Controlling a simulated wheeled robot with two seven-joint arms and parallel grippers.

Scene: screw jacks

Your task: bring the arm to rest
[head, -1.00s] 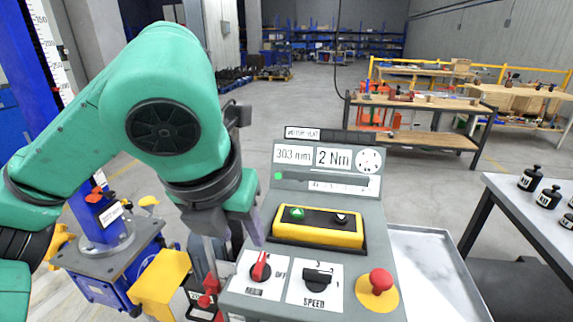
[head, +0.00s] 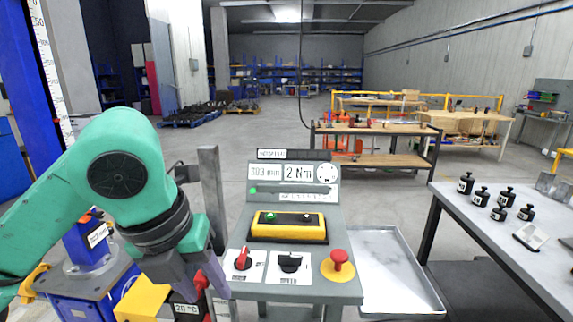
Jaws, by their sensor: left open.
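My left arm comes in from the left in the head view. Its gripper (head: 200,282) points down at the left edge of the grey control console (head: 348,225), beside the red rotary switch (head: 243,259). The console carries a black SPEED knob (head: 290,263), a red mushroom button (head: 339,262) and a yellow button box (head: 288,226) with a green button. Its display (head: 295,173) reads 2 Nm, with a 303 mm reading beside it. My right gripper is not in view.
A blue screw jack (head: 88,255) stands at the left behind my arm. An empty grey tray (head: 395,262) sits right of the console. Several black weights (head: 505,197) stand on a table (head: 455,196) at the right. Workbenches stand farther back, with open floor before them.

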